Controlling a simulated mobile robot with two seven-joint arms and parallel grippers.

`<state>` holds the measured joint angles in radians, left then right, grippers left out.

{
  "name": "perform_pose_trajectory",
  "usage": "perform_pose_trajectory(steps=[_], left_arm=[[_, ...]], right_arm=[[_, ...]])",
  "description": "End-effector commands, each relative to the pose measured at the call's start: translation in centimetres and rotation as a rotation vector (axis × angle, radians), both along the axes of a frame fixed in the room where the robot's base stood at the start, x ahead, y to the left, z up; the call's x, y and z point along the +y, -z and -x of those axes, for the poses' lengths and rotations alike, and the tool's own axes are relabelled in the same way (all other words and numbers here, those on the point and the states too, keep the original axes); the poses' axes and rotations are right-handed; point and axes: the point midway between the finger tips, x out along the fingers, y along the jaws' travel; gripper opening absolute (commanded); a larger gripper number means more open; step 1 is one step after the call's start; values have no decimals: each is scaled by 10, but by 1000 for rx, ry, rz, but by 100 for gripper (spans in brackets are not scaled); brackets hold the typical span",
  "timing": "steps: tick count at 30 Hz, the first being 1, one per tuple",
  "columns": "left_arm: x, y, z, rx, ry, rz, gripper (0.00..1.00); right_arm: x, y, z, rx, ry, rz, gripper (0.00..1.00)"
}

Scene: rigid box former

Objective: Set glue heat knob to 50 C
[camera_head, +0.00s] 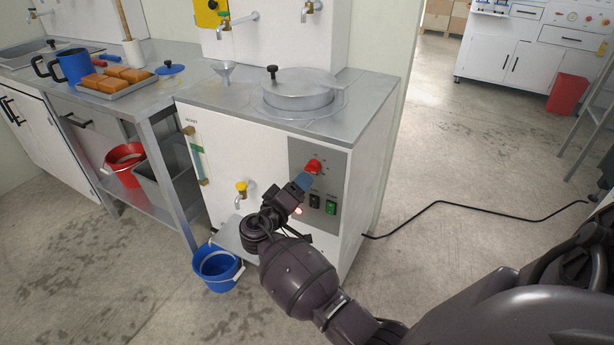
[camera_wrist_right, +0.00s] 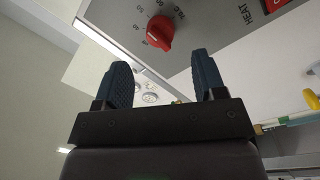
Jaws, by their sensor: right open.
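The red heat knob (camera_head: 313,167) sits at the top of the grey control panel (camera_head: 333,167) on the front of the white machine. In the right wrist view the knob (camera_wrist_right: 160,32) is ringed by printed numbers, with the word HEAT beside it. My right gripper (camera_head: 304,180) is just below the knob in the head view. In the wrist view its two blue-grey fingers (camera_wrist_right: 166,70) are spread apart with nothing between them, and the knob lies beyond their tips. My left gripper is not in view.
Two switches, black (camera_head: 314,200) and green (camera_head: 331,208), sit below the knob. A yellow-handled tap (camera_head: 241,189) sticks out to the left. A blue bucket (camera_head: 217,268) stands on the floor. A black cable (camera_head: 450,207) crosses the floor at right.

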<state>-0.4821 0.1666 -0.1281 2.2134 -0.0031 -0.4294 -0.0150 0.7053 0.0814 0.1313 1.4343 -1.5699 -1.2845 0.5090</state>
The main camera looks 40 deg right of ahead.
Motion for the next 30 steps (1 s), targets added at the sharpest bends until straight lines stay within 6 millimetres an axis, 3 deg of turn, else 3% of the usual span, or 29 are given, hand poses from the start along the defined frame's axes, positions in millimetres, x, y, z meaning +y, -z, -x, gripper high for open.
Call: perform_pose_trajectory(steps=[4, 10, 30], left_arm=[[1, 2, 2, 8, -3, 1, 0], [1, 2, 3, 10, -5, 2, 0], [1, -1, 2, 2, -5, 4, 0]], right_arm=[[23, 1, 8, 0, -1, -2, 64], [39, 2, 14, 0, 0, -1, 64], [41, 3, 17, 4, -3, -5, 64]])
